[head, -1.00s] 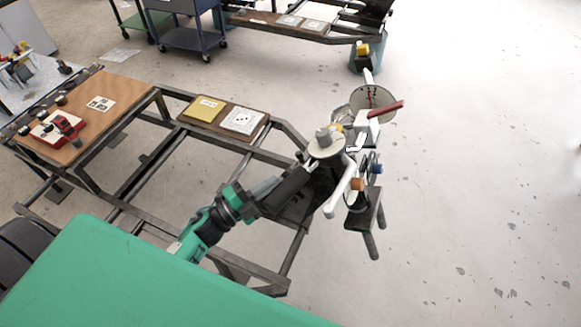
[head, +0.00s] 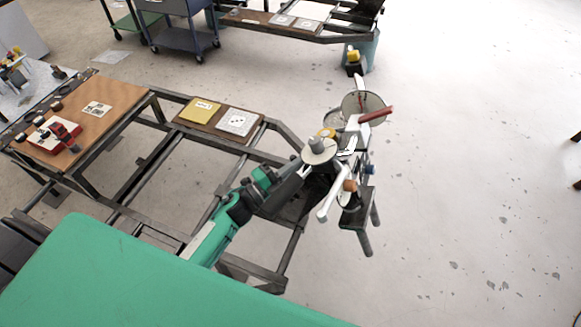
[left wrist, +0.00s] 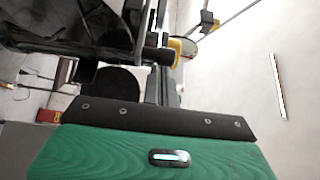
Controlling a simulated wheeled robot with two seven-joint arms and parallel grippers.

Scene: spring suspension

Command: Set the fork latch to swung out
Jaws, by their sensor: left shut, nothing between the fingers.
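The spring suspension device stands at the right end of a dark metal frame in the head view. It has a pale round plate (head: 320,151) with a grey knob on top, a white lever (head: 328,206), an orange-brown knob (head: 350,186) and a red handle (head: 376,115). I cannot tell which part is the fork latch. My left gripper (head: 306,171) is shut and empty, its tip close to the device just below the round plate. Whether it touches is hidden. In the left wrist view, dark parts of the device fill the upper left. My right gripper is not in view.
A dark metal frame (head: 272,161) runs below my left arm. It carries a board with a yellow card (head: 200,110) and a white card (head: 237,122). A wooden table (head: 92,116) stands at the left. The floor right of the device is clear.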

